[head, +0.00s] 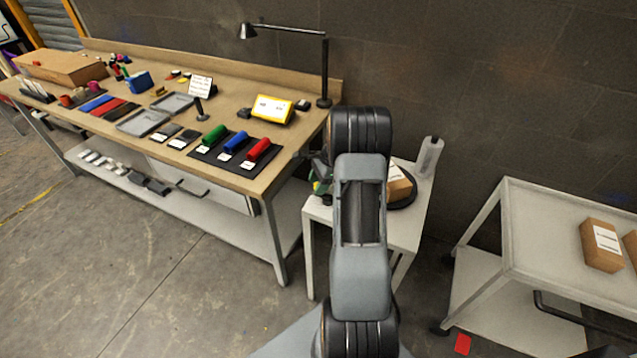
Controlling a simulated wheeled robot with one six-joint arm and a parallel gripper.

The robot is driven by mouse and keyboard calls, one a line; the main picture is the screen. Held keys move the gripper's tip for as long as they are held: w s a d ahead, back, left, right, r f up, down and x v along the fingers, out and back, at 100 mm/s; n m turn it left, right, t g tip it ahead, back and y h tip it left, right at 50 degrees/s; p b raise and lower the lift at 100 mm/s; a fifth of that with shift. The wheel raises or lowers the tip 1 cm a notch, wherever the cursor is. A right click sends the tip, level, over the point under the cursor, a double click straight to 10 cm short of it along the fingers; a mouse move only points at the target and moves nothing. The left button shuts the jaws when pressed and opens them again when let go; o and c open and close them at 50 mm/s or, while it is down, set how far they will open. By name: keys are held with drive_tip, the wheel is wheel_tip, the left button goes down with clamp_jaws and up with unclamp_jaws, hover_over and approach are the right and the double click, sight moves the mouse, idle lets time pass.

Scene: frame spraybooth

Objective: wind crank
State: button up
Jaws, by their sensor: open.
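No crank can be made out clearly. My arm stands upright in the middle of the head view and covers much of the small white table (318,214). Small dark parts at the left of my wrist look like my gripper (307,156); it is open, with nothing seen in it. It is near the table's left back corner. Just below it a small green and yellow thing (321,187) is partly hidden behind my arm. A round black plate (407,200) on the table bears a cardboard box (398,184), also partly hidden.
A clear bottle-like cylinder (429,156) stands at the table's back right. A long workbench (262,183) with coloured rolls, trays and a lamp (325,70) is at left. A white cart (540,230) with boxes is at right. Floor is clear at front left.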

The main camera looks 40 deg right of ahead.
drive_tip(key=shift+c, duration=0.5)
drive_tip(key=shift+d, duration=0.1)
drive_tip(key=c, duration=0.8)
drive_tip(key=shift+a+n, duration=0.2)
drive_tip(key=shift+n, duration=0.3)
